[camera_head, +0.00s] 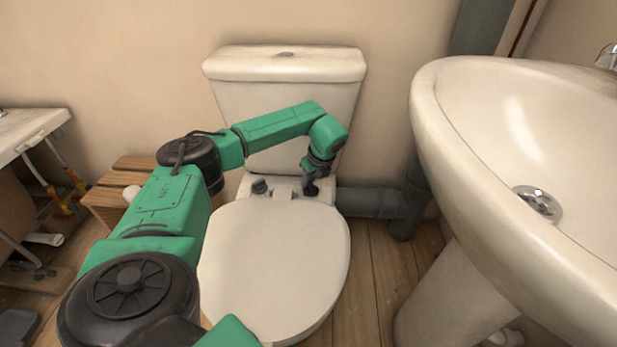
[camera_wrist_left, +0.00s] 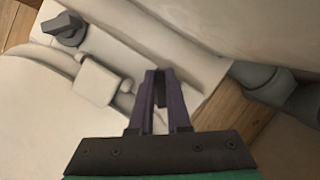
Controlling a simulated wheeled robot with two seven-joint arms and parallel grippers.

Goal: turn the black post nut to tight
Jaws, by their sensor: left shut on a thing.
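The toilet's closed white seat lid (camera_head: 275,265) is in the middle of the head view. A black post nut (camera_head: 260,186) with a raised grip stands at the left rear of the bowl; it also shows at the upper left of the left wrist view (camera_wrist_left: 64,28). My left gripper (camera_head: 311,190) points down at the right rear, by the hinge. In the left wrist view its purple fingers (camera_wrist_left: 161,80) are shut on a dark piece (camera_wrist_left: 160,92), seemingly the right post nut, mostly hidden between them. Its turn angle cannot be read.
The cistern (camera_head: 285,68) rises close behind my left gripper. A grey waste pipe (camera_head: 372,202) runs to the right. A white basin (camera_head: 520,180) fills the right side. A wooden stool (camera_head: 118,190) stands at the left. Bare floor shows between toilet and basin.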

